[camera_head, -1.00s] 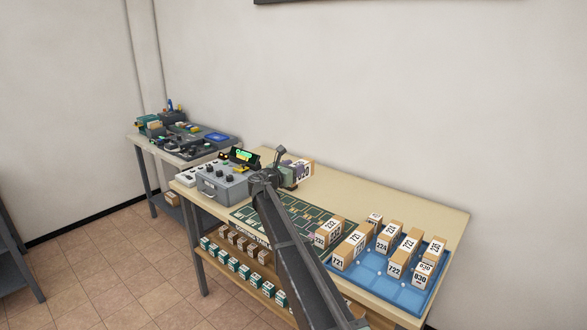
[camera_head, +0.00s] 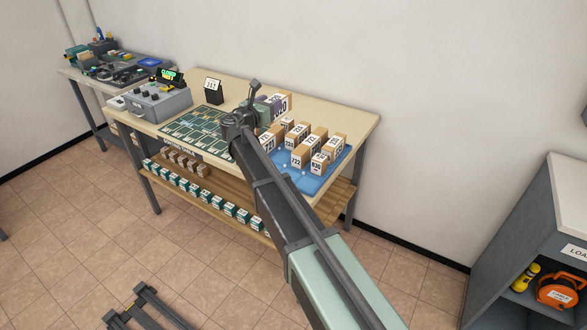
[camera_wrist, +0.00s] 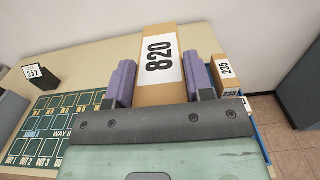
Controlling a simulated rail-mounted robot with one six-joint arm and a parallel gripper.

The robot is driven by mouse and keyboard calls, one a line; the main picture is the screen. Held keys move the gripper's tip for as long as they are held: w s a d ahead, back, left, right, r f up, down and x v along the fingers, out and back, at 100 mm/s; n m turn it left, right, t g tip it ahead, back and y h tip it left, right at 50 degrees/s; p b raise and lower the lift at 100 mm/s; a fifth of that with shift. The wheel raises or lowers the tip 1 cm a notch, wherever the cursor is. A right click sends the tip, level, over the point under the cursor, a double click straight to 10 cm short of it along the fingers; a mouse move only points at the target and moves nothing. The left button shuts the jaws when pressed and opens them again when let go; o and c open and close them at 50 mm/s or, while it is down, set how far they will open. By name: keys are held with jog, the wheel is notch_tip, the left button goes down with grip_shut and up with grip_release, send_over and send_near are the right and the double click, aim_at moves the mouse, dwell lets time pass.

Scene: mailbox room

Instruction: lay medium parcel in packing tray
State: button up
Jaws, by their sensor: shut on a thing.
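My gripper (camera_wrist: 160,82) is shut on a brown parcel (camera_wrist: 158,45) with a white label reading 820, held between two purple finger pads in the wrist view. In the head view the held parcel (camera_head: 282,102) is over the back of the bench, behind my arm. The blue packing tray (camera_head: 310,183) lies at the right end of the bench, partly hidden by my arm and by several brown numbered parcels standing in it, among them one marked 722 (camera_head: 299,158) and one marked 930 (camera_head: 319,164). A parcel marked 235 (camera_wrist: 225,72) shows right of my gripper in the wrist view.
A green sorting mat (camera_head: 195,132) lies left of my gripper. A small black card stand (camera_head: 213,91) and a grey control box (camera_head: 158,104) stand farther left on the bench (camera_head: 345,110). The shelf below holds rows of small boxes. A grey cabinet (camera_head: 535,235) stands right.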

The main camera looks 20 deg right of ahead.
jog(key=shift+w+a+f+b, duration=0.15)
jog(key=shift+f+b, duration=0.15)
jog(key=shift+f, duration=0.05)
notch_tip(320, 180, down, 20)
jog(key=b, duration=2)
jog(key=shift+w+a, duration=0.1)
jog(key=shift+w, duration=0.05)
jog(key=shift+r+p, duration=0.3)
jog(key=shift+p, duration=0.05)
jog(key=shift+f, duration=0.25)
jog(key=o, duration=1.1)
jog(key=shift+c, duration=0.2)
jog(key=shift+r, duration=0.1)
jog(key=shift+r, duration=0.2)
jog(key=v, duration=1.2)
